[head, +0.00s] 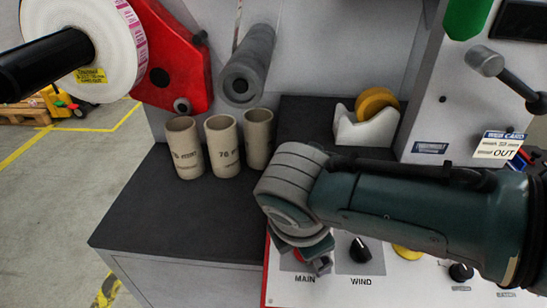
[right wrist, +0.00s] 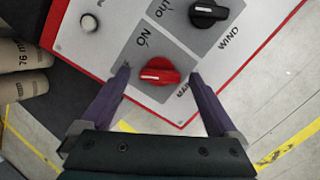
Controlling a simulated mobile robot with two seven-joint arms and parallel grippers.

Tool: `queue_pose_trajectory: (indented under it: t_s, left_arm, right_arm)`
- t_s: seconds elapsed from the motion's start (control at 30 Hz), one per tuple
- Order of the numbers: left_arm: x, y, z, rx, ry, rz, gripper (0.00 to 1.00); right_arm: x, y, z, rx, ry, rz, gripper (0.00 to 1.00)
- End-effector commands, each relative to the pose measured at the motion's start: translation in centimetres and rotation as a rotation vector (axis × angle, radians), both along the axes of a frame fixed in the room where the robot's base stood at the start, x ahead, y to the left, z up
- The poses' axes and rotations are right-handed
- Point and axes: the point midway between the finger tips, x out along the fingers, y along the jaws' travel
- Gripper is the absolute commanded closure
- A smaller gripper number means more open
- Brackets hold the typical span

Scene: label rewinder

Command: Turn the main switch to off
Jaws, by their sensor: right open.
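The main switch is a red knob (right wrist: 160,72) on a grey plate in the right wrist view. Its raised grip lies roughly level in that picture, with a pale mark toward its left. An "ON" label (right wrist: 143,40) is above and left of it; the "MAIN" lettering is partly covered by a finger. My right gripper (right wrist: 160,76) is open, with one finger on each side of the knob; I cannot tell whether they touch it. In the head view my right gripper (head: 316,262) is over the panel by the "MAIN" label and largely hides the knob. My left gripper is not in view.
The black WIND knob (head: 360,250) is just right of the main switch; it also shows in the right wrist view (right wrist: 208,13). Several cardboard cores (head: 222,146) and a tape dispenser (head: 366,128) stand on the dark table (head: 150,215). The table's front left is clear.

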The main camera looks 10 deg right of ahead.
Motion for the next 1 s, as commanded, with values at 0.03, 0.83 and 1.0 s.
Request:
queue_pose_trajectory:
  t_s: [0.03, 0.83, 1.0]
  left_arm:
    - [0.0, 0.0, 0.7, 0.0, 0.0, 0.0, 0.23]
    - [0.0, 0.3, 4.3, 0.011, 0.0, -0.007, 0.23]
    - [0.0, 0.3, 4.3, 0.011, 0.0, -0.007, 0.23]
  right_arm:
    - [-0.2, 0.1, 0.9, 0.001, 0.0, 0.0, 0.05]
    - [-2.8, 1.9, 8.8, -0.001, 0.001, -0.001, 0.05]
    - [-2.8, 1.9, 8.8, -0.001, 0.001, -0.001, 0.05]
